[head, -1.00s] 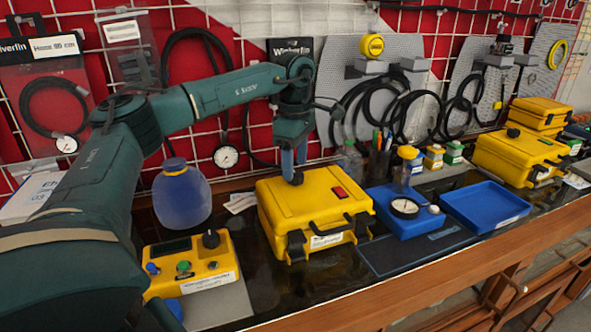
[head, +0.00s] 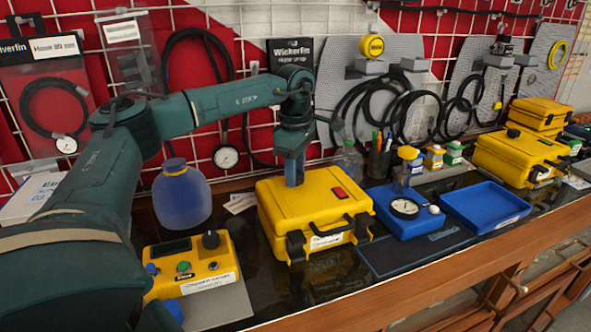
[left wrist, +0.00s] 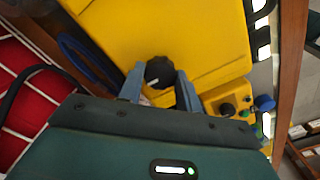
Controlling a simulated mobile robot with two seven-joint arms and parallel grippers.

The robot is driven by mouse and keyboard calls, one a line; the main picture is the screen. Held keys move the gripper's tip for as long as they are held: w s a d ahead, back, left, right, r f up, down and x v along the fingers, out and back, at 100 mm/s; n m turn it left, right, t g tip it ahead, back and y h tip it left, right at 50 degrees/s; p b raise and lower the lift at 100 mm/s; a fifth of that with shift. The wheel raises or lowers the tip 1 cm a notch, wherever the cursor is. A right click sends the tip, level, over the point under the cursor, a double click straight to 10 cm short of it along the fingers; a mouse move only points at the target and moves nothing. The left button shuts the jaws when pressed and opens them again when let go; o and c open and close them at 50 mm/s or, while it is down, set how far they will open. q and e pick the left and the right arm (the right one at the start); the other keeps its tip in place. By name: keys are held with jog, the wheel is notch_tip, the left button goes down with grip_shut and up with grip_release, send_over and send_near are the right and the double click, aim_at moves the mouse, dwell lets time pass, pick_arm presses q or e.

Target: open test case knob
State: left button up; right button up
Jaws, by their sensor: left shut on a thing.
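The yellow test case (head: 325,205) sits closed on the bench, with black latches and a handle on its front and a red patch on its lid. Its black knob (left wrist: 159,72) shows on the lid in the left wrist view, with a small light mark. My left gripper (head: 294,184) points straight down onto the lid from above. In the left wrist view its two blue-grey fingers (left wrist: 159,85) stand on either side of the knob, shut on it. In the head view the fingers hide the knob. My right gripper is not in view.
A yellow control box (head: 192,268) with a knob and buttons stands left of the case. A blue round bottle (head: 182,195) is behind it. A blue gauge block (head: 405,212) and an empty blue tray (head: 486,207) lie to the right.

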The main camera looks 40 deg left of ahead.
pick_arm(q)
jog(key=shift+c, duration=0.7)
